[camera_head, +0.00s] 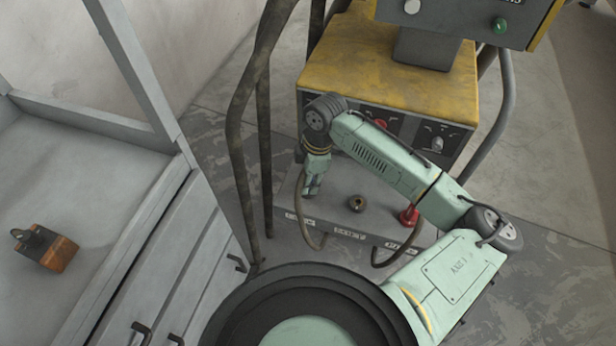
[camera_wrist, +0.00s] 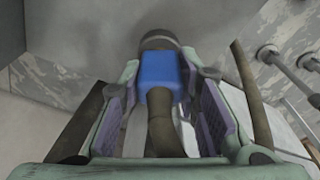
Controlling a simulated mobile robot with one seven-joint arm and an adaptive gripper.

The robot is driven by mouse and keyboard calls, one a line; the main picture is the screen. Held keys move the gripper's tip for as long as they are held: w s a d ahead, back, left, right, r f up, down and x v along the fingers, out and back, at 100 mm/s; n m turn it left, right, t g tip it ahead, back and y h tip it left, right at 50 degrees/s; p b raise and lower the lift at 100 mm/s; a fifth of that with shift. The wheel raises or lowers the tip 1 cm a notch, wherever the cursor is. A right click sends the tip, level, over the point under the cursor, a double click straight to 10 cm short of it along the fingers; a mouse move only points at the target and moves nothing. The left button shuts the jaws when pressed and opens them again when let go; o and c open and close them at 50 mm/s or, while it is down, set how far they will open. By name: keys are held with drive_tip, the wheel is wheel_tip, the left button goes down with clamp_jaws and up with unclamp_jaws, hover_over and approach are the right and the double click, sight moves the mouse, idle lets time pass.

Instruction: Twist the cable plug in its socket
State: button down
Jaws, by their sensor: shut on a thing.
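In the wrist view the cable plug (camera_wrist: 160,72) is a blue block with a thick brown cable (camera_wrist: 162,128) running back from it toward the camera. My gripper (camera_wrist: 160,88) is shut on it, with purple pads at its left and right sides. A dark round collar (camera_wrist: 159,40) shows at the plug's far end; whether the plug is fully seated cannot be told. In the head view my gripper (camera_head: 312,186) points down at the left part of the machine's grey lower ledge and hides the plug. A cable (camera_head: 304,225) loops down beside it.
A brass socket (camera_head: 357,203) and a red plug (camera_head: 409,215) with its own cable are to the right on the ledge. The yellow-topped machine (camera_head: 400,75) stands behind. Dark frame tubes (camera_head: 238,140) rise close on the left. A grey bench (camera_head: 75,190) holds an orange-black block (camera_head: 45,248).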

drive_tip(key=shift+m+p, duration=0.3)
drive_tip(key=shift+m, duration=0.9)
drive_tip(key=c, duration=1.1)
unclamp_jaws()
drive_tip(key=r, duration=0.4)
drive_tip(key=d+r, duration=0.1)
drive_tip(key=r, duration=0.7)
drive_tip(key=shift+d, duration=0.35)
drive_tip(key=shift+f, duration=0.1)
